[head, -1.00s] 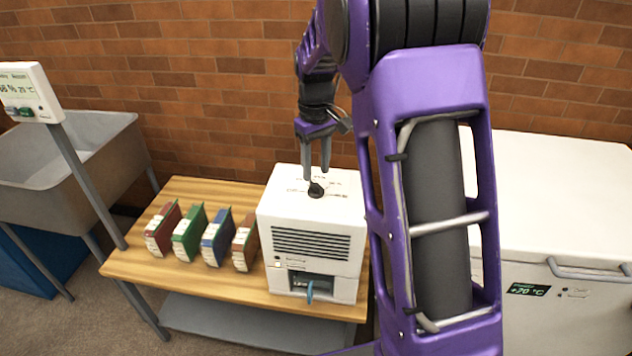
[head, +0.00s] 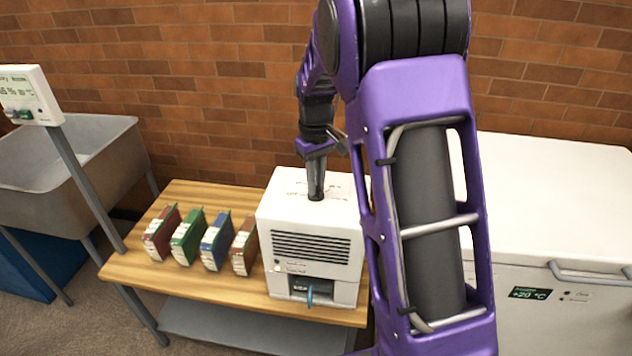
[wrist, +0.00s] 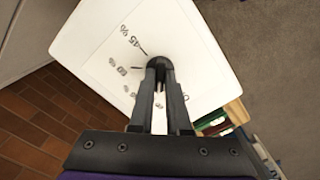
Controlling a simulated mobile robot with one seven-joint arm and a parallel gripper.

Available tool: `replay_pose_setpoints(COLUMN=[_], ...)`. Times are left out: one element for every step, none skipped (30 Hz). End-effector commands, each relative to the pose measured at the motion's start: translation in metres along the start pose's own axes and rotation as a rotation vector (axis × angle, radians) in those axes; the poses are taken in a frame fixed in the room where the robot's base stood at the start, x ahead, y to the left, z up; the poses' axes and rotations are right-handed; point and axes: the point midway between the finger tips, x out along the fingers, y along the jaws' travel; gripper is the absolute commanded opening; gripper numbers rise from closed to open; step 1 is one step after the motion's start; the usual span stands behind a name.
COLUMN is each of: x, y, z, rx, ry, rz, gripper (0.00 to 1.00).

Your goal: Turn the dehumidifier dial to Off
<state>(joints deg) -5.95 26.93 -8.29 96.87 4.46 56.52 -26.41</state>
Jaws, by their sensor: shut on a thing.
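The white dehumidifier (head: 312,246) stands on the wooden table, with a dark vent grille and a small front recess holding a blue piece. Its top also shows in the wrist view (wrist: 95,40), with a "45 %" mark and other small marks that are hard to read around the dial. The black dial (wrist: 160,66) sits on that top. My gripper (wrist: 162,76) points down from above and is shut on the dial. I cannot read which mark the dial points to.
Several coloured boxes (head: 215,240) stand in a row on the wooden table (head: 190,292), left of the dehumidifier. A grey sink (head: 75,165) and a display on a post (head: 30,95) are at the left. A white chest freezer (head: 555,200) is at the right.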

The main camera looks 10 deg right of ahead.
Motion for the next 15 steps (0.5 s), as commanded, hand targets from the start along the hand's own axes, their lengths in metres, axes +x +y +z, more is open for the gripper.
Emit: replay_pose_setpoints(x=[-0.0004,-0.0004,-0.0004,-0.0004,-0.0005,-0.0005,-0.0006,-0.0007,-0.0008,-0.0009,-0.001,-0.0011,-0.0013,-0.0014,-0.0016], y=[0.0001,0.0001,0.0002,0.0002,0.0002,0.0002,0.0002,0.0003,0.0003,0.0003,0.0004,0.0005,0.0007,0.0008,0.0008], z=[-0.0001,-0.0001,-0.0001,-0.0001,-0.0001,-0.0001,-0.0001,-0.0001,-0.0001,-0.0001,-0.0001,0.0,0.0,0.0,0.0], rx=[0.0,0.0,0.0,0.0,-0.001,-0.003,-0.005,-0.009,-0.016,-0.023,-0.032,-0.045,-0.058,-0.072,-0.093], ry=[0.001,0.001,0.001,0.001,0.001,0.001,0.001,0.001,0.001,0.001,0.001,0.001,0.001,0.001,0.001], rz=[0.0,0.0,0.0,0.0,0.0,0.0,0.0,0.0,0.0,0.0,0.0,0.0,0.0,0.0,0.0], gripper=[0.0,0.0,0.0,0.0,0.0,0.0,0.0,0.0,0.0,0.0,0.0,0.0,0.0,0.0,0.0])
